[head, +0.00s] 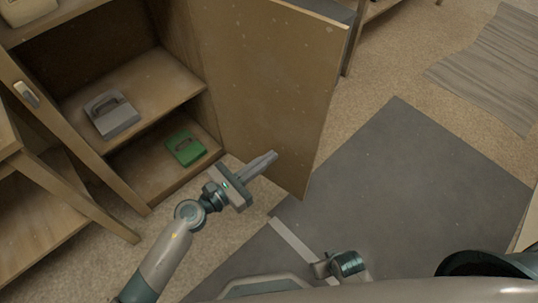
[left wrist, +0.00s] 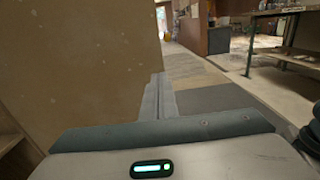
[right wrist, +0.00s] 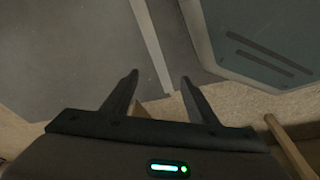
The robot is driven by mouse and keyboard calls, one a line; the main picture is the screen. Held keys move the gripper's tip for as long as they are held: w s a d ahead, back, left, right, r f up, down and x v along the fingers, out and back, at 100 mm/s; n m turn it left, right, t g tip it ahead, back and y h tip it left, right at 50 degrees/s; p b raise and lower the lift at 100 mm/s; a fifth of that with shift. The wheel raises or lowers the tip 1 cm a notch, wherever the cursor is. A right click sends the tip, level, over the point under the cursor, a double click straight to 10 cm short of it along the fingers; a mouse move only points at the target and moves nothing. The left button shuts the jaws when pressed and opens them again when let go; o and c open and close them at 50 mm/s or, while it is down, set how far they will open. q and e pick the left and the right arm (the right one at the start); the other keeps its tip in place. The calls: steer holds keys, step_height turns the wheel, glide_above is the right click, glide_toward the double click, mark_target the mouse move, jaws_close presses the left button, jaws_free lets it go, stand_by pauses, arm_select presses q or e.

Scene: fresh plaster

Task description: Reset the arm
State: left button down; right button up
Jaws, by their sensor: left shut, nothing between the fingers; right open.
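My left gripper (head: 264,163) is shut and empty in the head view, in front of the open cabinet door (head: 275,85). In the left wrist view its fingers (left wrist: 159,97) lie together, with the door close on the left. My right gripper (right wrist: 158,82) is open in the right wrist view, its two fingers apart with nothing between them, over the floor. In the head view the right gripper itself cannot be made out.
The cabinet holds a grey handled tool (head: 117,121) on its upper shelf and a green one (head: 186,149) below. A wooden frame (head: 65,190) stands at left. A dark mat (head: 400,180) covers clear floor at right. A striped rug (head: 500,65) lies beyond.

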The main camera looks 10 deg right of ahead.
arm_select(q)
steer(key=shift+w, duration=0.1)
arm_select(e)
steer(key=shift+s+d+f, duration=0.1)
steer(key=shift+s+f, duration=0.1)
steer(key=shift+s, duration=0.05)
